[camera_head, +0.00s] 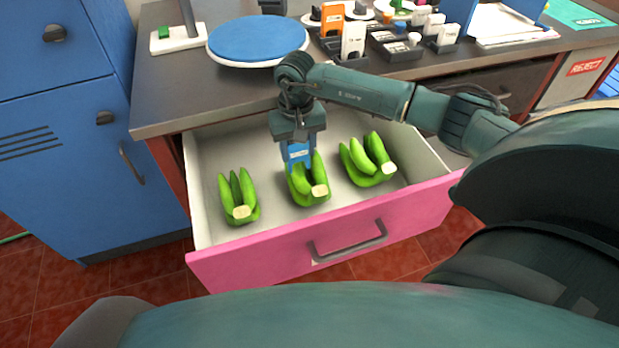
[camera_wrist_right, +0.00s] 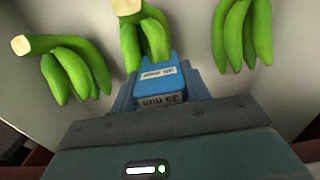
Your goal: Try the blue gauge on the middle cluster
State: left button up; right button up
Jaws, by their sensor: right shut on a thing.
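The open drawer (camera_head: 222,152) holds three green banana clusters in a row. The middle cluster (camera_head: 313,192) lies under my right gripper (camera_head: 299,145), which is shut on the blue gauge (camera_head: 298,155). In the right wrist view the blue gauge (camera_wrist_right: 158,72) has a label reading 35 mm, and its far end meets or overlaps the fingers of the middle cluster (camera_wrist_right: 150,35). I cannot tell whether it fits around a finger. The left cluster (camera_head: 238,195) and the right cluster (camera_head: 367,160) lie apart from the gauge. My left gripper is not in view.
The pink drawer front (camera_head: 330,240) has a grey handle. Behind the drawer is a dark counter (camera_head: 165,95) with a round blue-topped plate (camera_head: 257,38), an orange gauge (camera_head: 332,18) and a white one (camera_head: 353,40). A blue cabinet (camera_head: 60,130) stands at the left.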

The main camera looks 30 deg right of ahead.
jog(key=shift+r+p, duration=1.05)
jog(key=shift+r, duration=1)
